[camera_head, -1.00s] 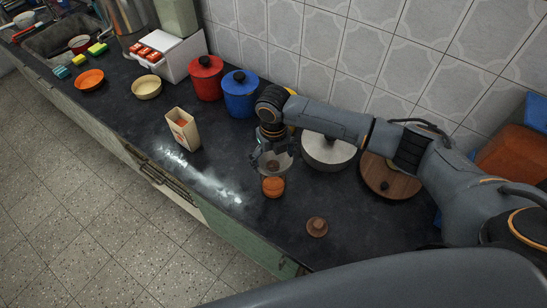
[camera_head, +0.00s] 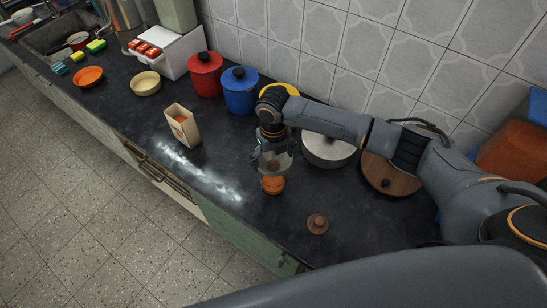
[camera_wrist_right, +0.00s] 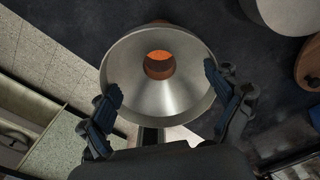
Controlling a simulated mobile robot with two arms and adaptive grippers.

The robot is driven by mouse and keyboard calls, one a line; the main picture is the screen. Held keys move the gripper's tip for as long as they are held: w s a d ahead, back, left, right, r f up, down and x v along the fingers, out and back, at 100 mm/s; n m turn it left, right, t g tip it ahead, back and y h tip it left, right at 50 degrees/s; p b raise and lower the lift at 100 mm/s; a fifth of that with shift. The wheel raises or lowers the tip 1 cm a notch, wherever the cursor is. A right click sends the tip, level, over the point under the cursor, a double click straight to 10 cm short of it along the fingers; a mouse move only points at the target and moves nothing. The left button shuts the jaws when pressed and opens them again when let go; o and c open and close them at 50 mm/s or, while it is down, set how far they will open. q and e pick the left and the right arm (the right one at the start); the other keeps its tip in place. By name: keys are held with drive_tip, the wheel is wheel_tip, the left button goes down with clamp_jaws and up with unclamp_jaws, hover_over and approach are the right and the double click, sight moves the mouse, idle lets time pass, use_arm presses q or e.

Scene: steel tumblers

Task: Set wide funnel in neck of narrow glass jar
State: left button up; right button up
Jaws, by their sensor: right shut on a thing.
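The wide metal funnel (camera_wrist_right: 185,88) fills the middle of the right wrist view, seen from above into its cone. My right gripper (camera_head: 268,158) is shut on it, with a finger on each side of its rim in the wrist view (camera_wrist_right: 163,95). In the head view the funnel (camera_head: 281,164) hangs below the gripper. The narrow glass jar (camera_head: 273,186), with orange contents, stands directly under it on the counter. Orange shows through the funnel's hole. I cannot tell whether the spout is inside the neck. My left gripper is out of view.
A small brown wooden lid (camera_head: 317,223) lies to the jar's front right. A pale pot (camera_head: 328,150) and a round wooden board (camera_head: 390,178) are behind and right. An open carton (camera_head: 183,126) stands left. The dark counter (camera_head: 235,160) is clear between carton and jar.

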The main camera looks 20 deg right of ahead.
drive_tip(key=shift+f, duration=0.1)
drive_tip(key=o, duration=0.9)
wheel_tip(320, 180, up, 12)
